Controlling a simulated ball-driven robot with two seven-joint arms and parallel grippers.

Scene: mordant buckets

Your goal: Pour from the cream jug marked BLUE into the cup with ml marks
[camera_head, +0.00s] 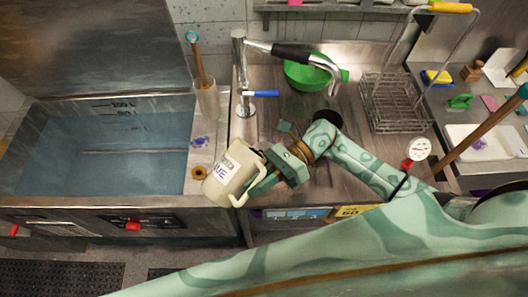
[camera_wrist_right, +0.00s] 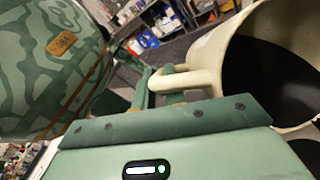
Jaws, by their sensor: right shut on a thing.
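The cream jug (camera_head: 232,172) has a white label on which the letters "UE" show; the rest of the word is not readable. My right gripper (camera_head: 256,184) is shut on its handle, and the jug leans, held at the edge between the blue tank and the steel counter. In the right wrist view the jug (camera_wrist_right: 232,60) is at the right with its wide mouth showing a dark inside, and its handle (camera_wrist_right: 190,78) sits between my right fingers. I cannot make out a cup with ml marks. My left gripper is not in view.
A tank of blue liquid (camera_head: 90,155) with litre marks fills the left. A clear holder with a wooden-handled tool (camera_head: 207,102) stands behind the jug. A tap (camera_head: 290,52), green bowl (camera_head: 305,75) and wire basket (camera_head: 395,105) are on the counter. A wooden stick (camera_head: 485,130) slants at right.

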